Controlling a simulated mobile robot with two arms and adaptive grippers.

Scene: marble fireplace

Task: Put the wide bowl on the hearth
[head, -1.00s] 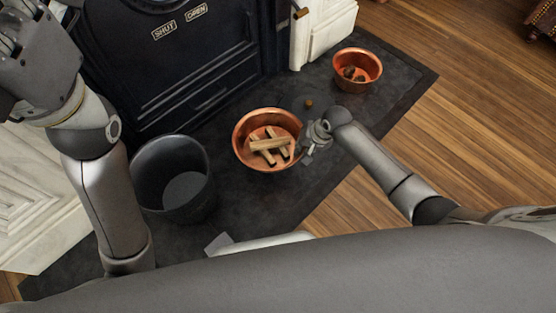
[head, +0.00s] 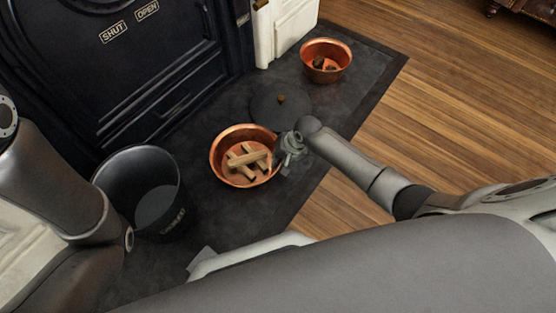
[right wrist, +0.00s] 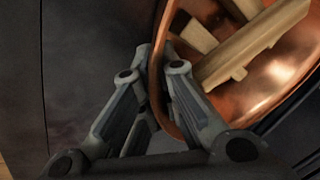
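The wide copper bowl (head: 219,165) holds several wooden sticks (head: 250,158) and is in the middle of the head view, over the dark hearth slab (head: 352,92). Whether its base touches the slab cannot be told. My right gripper (head: 285,158) is at the bowl's right side. In the right wrist view the two fingers (right wrist: 160,66) stand either side of the bowl's rim (right wrist: 308,72), closed on it. The bowl's far side is cut off there. My left arm enters at the left of the head view; its gripper is out of the picture.
A dark bucket (head: 103,190) stands left of the bowl. A dark round lid with a knob (head: 298,110) lies just behind it. A smaller copper bowl (head: 343,72) with dark lumps stands at the back right. The black stove (head: 150,60) is behind. Wooden floor (head: 450,110) is clear at right.

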